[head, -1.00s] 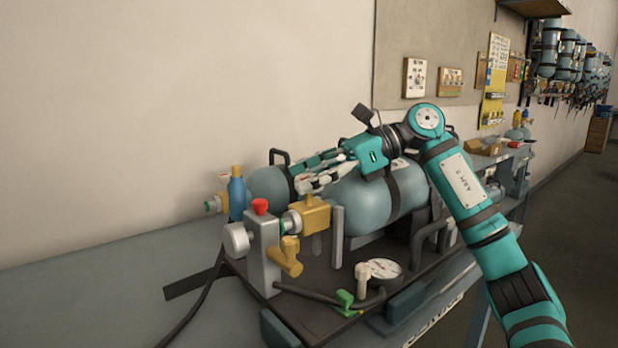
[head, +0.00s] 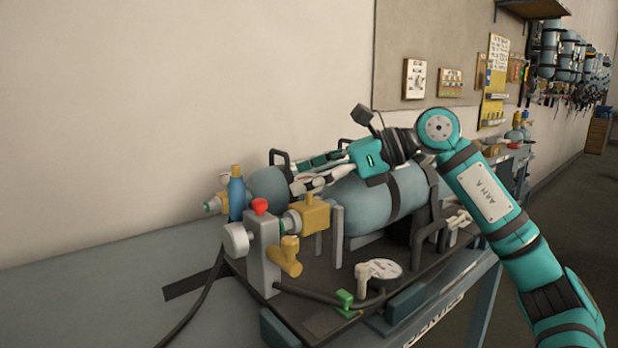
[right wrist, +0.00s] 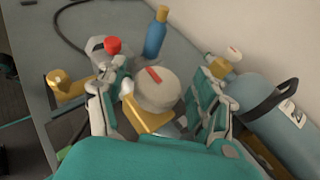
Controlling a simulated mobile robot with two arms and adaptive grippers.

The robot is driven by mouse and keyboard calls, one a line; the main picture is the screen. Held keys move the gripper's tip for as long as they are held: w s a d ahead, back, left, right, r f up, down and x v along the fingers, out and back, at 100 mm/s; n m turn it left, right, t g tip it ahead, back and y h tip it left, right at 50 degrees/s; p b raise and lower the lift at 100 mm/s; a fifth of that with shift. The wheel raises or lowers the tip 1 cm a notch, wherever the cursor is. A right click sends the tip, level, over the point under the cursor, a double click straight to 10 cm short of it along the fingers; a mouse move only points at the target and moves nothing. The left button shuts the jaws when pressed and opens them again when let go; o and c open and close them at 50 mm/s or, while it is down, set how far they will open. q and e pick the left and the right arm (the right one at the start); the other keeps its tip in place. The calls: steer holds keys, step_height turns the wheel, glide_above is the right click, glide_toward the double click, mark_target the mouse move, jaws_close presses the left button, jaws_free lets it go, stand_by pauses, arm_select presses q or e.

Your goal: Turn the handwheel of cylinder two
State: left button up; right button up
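Two blue-grey cylinders lie side by side on a dark board; no number is readable on them. The near cylinder (head: 358,205) has a yellow valve body (head: 315,213). In the right wrist view, a round pale grey handwheel (right wrist: 157,90) with a red stripe sits on that yellow body. The far cylinder (head: 267,186) shows at the right of the wrist view, with its own yellow valve (right wrist: 221,68). My right gripper (right wrist: 163,98) is open, its fingers on either side of the near handwheel with visible gaps; contact is not clear. My left gripper is out of view.
A grey block (head: 263,250) with a red knob (head: 260,206) stands close to the near valve. A blue bottle (head: 237,199) stands behind it. A gauge (head: 383,268) and a black hose lie in front. The bench at left is mostly clear.

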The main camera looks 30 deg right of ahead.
steer(key=v, duration=1.2)
steer(key=shift+r, duration=0.1)
stand_by(0.4)
